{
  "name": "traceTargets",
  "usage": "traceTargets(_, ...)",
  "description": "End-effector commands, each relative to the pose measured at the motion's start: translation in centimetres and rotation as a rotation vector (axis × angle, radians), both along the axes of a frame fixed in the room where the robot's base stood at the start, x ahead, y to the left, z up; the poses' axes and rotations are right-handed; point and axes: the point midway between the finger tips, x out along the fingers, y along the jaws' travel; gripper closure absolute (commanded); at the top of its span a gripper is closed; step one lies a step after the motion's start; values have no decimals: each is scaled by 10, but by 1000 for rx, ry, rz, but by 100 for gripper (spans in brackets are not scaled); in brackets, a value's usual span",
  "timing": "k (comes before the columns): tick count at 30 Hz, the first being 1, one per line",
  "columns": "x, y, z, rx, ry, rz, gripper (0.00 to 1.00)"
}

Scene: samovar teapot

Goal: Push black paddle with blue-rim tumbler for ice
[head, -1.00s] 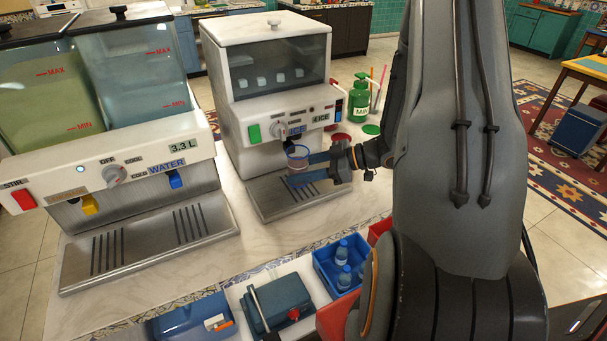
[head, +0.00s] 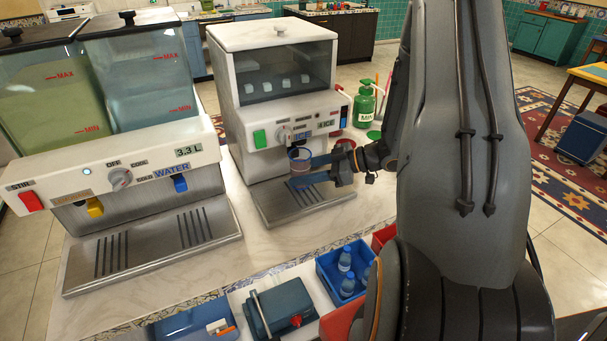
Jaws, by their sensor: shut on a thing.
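The blue-rim tumbler (head: 299,160) is clear and upright, under the front of the white ice dispenser (head: 272,105). My gripper (head: 310,170) is shut on the tumbler from the right, its blue fingers at the cup's sides. The tumbler is held above the metal drip tray (head: 310,203). The black paddle is not clearly visible; the tumbler and the dispenser's overhang hide the area behind. I cannot tell whether the tumbler touches it. Ice cubes show in the dispenser's window. I cannot make out any ice in the tumbler.
A drinks dispenser (head: 110,160) with green and blue tanks stands at left. A green MINT bottle (head: 366,106) and a red container (head: 345,143) stand to the right of the ice dispenser. A blue crate of bottles (head: 326,268) and a dark blue box (head: 283,308) are in front.

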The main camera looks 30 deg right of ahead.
Motion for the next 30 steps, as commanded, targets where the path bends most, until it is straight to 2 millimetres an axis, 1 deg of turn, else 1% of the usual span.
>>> traceTargets(6,7,0,0,-1,-1,1,84)
traceTargets(13,5,0,0,0,0,-1,84)
traceTargets(30,-26,0,1,1,1,-2,84)
